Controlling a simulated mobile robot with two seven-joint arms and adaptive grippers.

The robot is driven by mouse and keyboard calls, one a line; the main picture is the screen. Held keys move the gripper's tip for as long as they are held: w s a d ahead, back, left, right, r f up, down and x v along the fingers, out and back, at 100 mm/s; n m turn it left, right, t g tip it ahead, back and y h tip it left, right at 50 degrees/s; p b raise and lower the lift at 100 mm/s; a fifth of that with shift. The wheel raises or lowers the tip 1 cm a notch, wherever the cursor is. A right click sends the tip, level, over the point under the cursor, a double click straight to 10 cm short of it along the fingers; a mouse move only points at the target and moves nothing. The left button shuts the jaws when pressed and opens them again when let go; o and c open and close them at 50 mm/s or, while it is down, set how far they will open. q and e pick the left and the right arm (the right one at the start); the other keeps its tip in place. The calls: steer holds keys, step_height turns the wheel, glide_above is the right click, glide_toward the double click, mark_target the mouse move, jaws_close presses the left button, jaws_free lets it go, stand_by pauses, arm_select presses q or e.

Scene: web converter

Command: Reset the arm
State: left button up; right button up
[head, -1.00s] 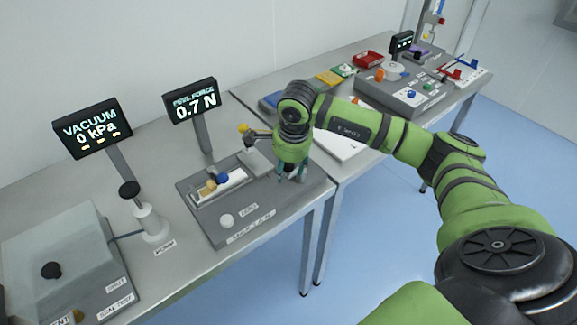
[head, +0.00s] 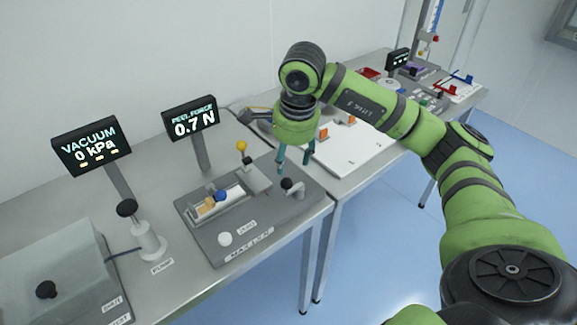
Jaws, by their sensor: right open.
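My right gripper (head: 295,162) hangs fingers-down with its fingers apart and nothing between them. It is above the rear right part of a grey peel tester base (head: 205,235). A black-knobbed crank (head: 288,184) stands on that base just below the fingertips, apart from them as far as I can tell. A sample bed (head: 222,199) holds a blue and an orange knob. A white button (head: 225,239) is at the front. The peel force display (head: 191,119) reads 0.7 N. My left gripper is out of view.
A vacuum display (head: 91,145) reads 0 kPa at the left, above a pump (head: 150,243) with a black knob and a grey chamber box (head: 60,275). A white board (head: 350,150) lies on the further table behind my right arm. Blue floor is open at right.

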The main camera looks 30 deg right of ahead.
steer(key=shift+r, duration=0.35)
stand_by(0.3)
